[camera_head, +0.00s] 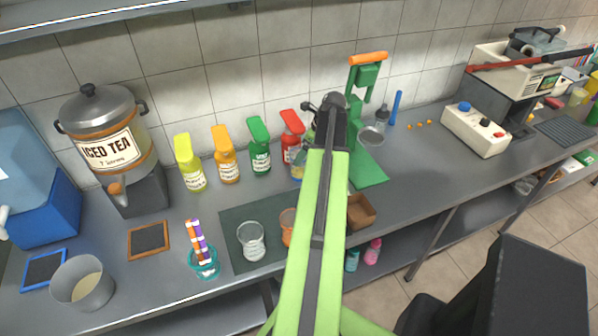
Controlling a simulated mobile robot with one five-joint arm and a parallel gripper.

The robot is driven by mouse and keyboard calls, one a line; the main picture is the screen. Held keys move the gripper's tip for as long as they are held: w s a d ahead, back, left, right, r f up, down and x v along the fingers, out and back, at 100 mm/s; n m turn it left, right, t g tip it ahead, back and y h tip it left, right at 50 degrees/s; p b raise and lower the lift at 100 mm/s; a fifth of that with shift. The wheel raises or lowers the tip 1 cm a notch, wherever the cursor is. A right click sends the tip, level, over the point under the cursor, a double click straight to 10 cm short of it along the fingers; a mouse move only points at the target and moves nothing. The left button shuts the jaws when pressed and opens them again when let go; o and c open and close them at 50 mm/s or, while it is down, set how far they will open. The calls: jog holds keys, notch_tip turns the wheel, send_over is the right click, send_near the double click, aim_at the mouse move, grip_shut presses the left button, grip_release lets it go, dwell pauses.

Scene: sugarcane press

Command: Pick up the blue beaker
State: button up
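No beaker is plainly blue in the head view. A teal-blue glass cup (204,268) holding striped straws stands on the counter, left of the dark mat. A small container with a bluish edge and yellowish contents (297,171) is partly hidden behind my arm, near the red bottle; I cannot tell whether it is a beaker. My green arm reaches up the middle of the picture. The dark end with my gripper (329,112) is above the counter, in front of the green press. Its fingers are not clear, and I see nothing held.
A clear glass (251,242) and an orange cup (288,225) stand on the dark mat (236,215). Several sauce bottles line the wall. The iced tea dispenser (108,140) and a metal pot (83,284) are left. A control box (476,130) is right.

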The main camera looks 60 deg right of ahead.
jog(key=b+x, duration=0.4)
jog(key=x, duration=0.1)
jog(key=shift+w, duration=0.25)
jog(key=shift+r, duration=0.15)
grip_shut()
jog(key=shift+s+r, duration=0.1)
jog(key=shift+r, duration=0.05)
jog(key=s+d+r+p, duration=0.1)
jog(key=s+r+p, duration=0.2)
jog(key=s, duration=0.3)
jog(key=s+r+p, duration=0.4)
jog(key=s+p, duration=0.1)
jog(key=s, duration=0.2)
jog(key=shift+s+d+r, duration=0.3)
jog(key=shift+d+r, duration=0.05)
jog(key=shift+d, duration=0.05)
jog(key=shift+s, duration=0.1)
